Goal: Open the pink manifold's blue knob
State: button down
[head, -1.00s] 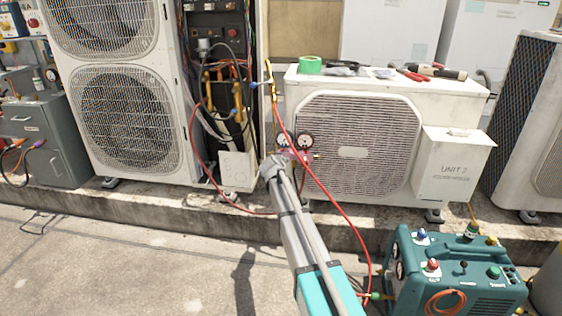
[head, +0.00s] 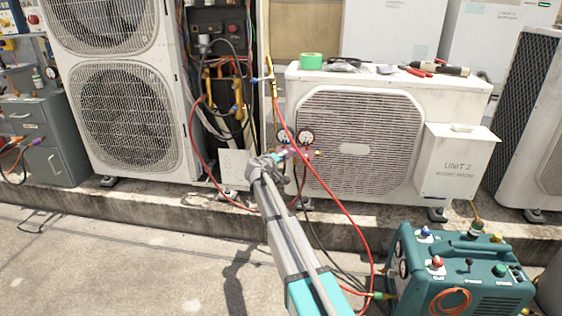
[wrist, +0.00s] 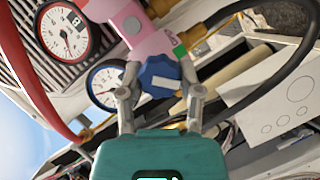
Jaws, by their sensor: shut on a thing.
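The pink manifold (wrist: 150,38) fills the upper middle of the wrist view, with two round gauges (wrist: 64,30) on its left. Its blue knob (wrist: 160,75) faces my wrist camera and has a pale bar across its face. My gripper (wrist: 161,95) is shut on the blue knob, one finger on each side. In the head view the manifold (head: 304,153) hangs before the left side of the UNIT 2 condenser. My gripper (head: 279,157) reaches its left end there, and the knob is mostly hidden.
A red hose (head: 345,218) runs from the manifold area down to the teal recovery machine (head: 460,275) at lower right. A black hose (wrist: 275,80) curves close by on the right in the wrist view. The UNIT 2 condenser (head: 355,115) stands close behind.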

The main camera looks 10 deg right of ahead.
jog(key=shift+f+n+h+b, duration=0.1)
jog(key=shift+n+h+b, duration=0.65)
jog(key=shift+n, duration=0.55)
jog(key=shift+c, duration=1.3)
grip_release()
jog(key=shift+t+y, duration=0.25)
jog(key=shift+t, duration=0.05)
